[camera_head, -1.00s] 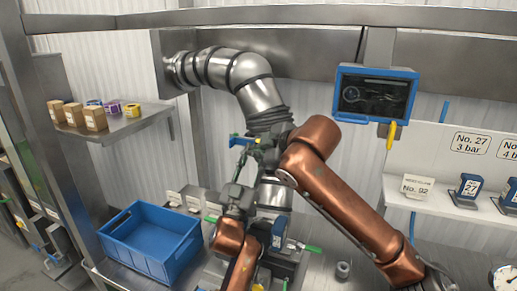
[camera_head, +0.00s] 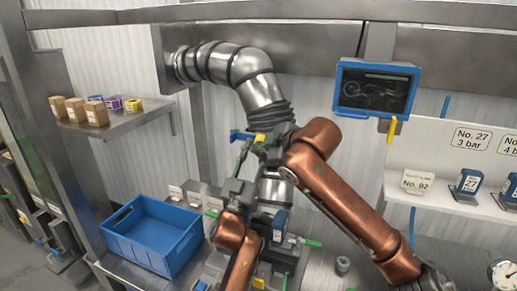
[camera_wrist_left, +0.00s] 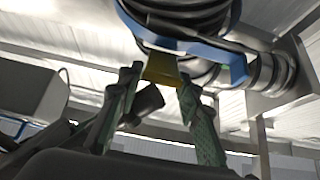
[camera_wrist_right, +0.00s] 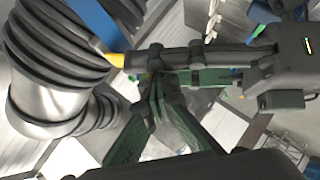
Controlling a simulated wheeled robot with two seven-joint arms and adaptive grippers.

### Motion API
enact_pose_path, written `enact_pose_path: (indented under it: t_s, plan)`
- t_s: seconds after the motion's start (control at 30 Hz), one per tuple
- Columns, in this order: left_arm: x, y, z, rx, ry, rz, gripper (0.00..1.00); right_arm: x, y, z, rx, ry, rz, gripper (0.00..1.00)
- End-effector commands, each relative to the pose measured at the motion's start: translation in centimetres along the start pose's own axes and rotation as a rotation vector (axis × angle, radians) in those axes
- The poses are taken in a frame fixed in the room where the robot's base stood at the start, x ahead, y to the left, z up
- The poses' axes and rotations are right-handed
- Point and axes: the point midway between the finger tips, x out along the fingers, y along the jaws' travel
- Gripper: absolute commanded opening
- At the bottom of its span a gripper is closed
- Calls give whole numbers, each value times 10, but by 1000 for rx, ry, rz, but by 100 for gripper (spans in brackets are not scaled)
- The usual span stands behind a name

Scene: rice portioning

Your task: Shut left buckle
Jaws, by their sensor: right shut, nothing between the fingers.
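The left buckle (camera_head: 239,134) is a blue lever with a yellow tab (camera_head: 259,138), on the steel duct above the machine. In the left wrist view the blue lever (camera_wrist_left: 205,55) crosses the duct and the yellow tab (camera_wrist_left: 162,70) hangs between my left gripper's fingertips (camera_wrist_left: 159,76). These green fingers are spread, one on each side of the tab; contact is unclear. In the right wrist view the yellow tab (camera_wrist_right: 117,60) is beside the duct, near the left fingertips. My right gripper (camera_wrist_right: 153,84) is shut and empty, with its tips close to the left gripper's fingers.
The ribbed steel duct (camera_head: 255,95) stands right behind the grippers. A blue crate (camera_head: 130,247) sits at lower left. A monitor (camera_head: 375,88) with another yellow tab (camera_head: 391,130) hangs at upper right. A shelf (camera_head: 120,124) with small boxes is at left.

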Motion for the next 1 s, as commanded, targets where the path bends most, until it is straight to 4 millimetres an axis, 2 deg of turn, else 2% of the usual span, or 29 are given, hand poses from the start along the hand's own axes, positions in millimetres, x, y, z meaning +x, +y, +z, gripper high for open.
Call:
enact_pose_path:
  t_s: [0.03,0.23,0.57,0.77,1.0]
  plan:
    - [0,1,-5,0,11,4,36,6,-4,10,6,-15,-9,0]
    - [1,2,-6,-1,13,5,49,5,-3,10,6,-16,-8,0]
    - [-4,2,-7,-1,12,4,49,1,-2,6,3,-10,-3,0]
    - [-34,0,-2,0,7,2,49,2,-2,6,3,-9,-3,0]
    - [-84,0,0,-1,6,2,49,2,-2,5,3,-7,-3,0]
